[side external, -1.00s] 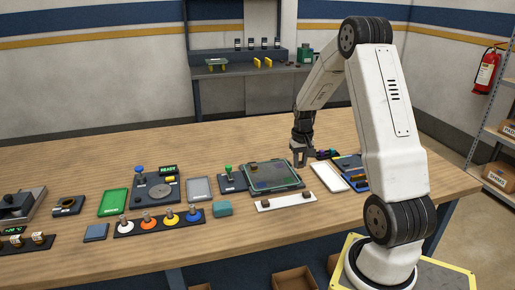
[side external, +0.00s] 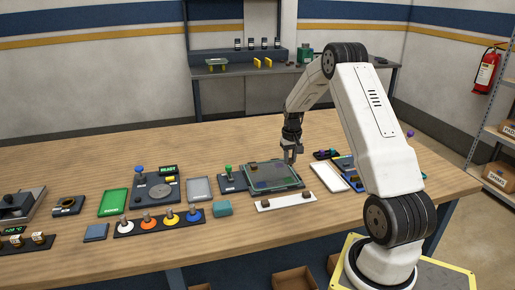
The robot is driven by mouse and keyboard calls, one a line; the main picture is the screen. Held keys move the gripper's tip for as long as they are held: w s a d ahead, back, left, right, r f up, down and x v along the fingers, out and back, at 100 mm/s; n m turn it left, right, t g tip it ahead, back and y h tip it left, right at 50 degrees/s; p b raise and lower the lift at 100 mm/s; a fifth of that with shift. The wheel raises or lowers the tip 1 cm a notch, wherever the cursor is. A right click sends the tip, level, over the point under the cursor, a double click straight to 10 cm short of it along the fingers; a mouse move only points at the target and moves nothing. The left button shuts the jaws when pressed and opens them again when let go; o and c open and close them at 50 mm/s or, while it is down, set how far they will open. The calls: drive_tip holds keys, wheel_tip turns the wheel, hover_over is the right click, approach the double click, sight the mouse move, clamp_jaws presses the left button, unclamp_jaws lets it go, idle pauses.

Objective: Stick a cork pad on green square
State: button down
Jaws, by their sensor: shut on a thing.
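My gripper (side external: 290,157) points down just above the back right edge of a dark-framed, greenish glassy plate (side external: 272,176). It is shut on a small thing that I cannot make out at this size. Faint coloured patches show on the plate, but I cannot tell a green square clearly among them. A white strip (side external: 285,202) lies in front of the plate. Two small brown pieces that look like cork pads sit on it, one to the left (side external: 265,203) and one to the right (side external: 306,195).
A green tray (side external: 114,202), a grey tray (side external: 199,188) and a white tray (side external: 329,176) lie on the wooden table. A green-topped lever (side external: 228,172) stands left of the plate. A teal block (side external: 222,209) lies in front. The table's back is clear.

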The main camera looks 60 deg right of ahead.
sight(289, 179)
drive_tip(key=shift+f, duration=0.15)
drive_tip(key=shift+f, duration=2.9)
drive_tip(key=shift+f, duration=0.4)
drive_tip(key=shift+s+a+f, duration=0.1)
drive_tip(key=shift+f, duration=0.15)
idle(1.0)
drive_tip(key=c, duration=0.8)
unclamp_jaws()
drive_tip(key=o, duration=0.6)
drive_tip(key=shift+r, duration=0.15)
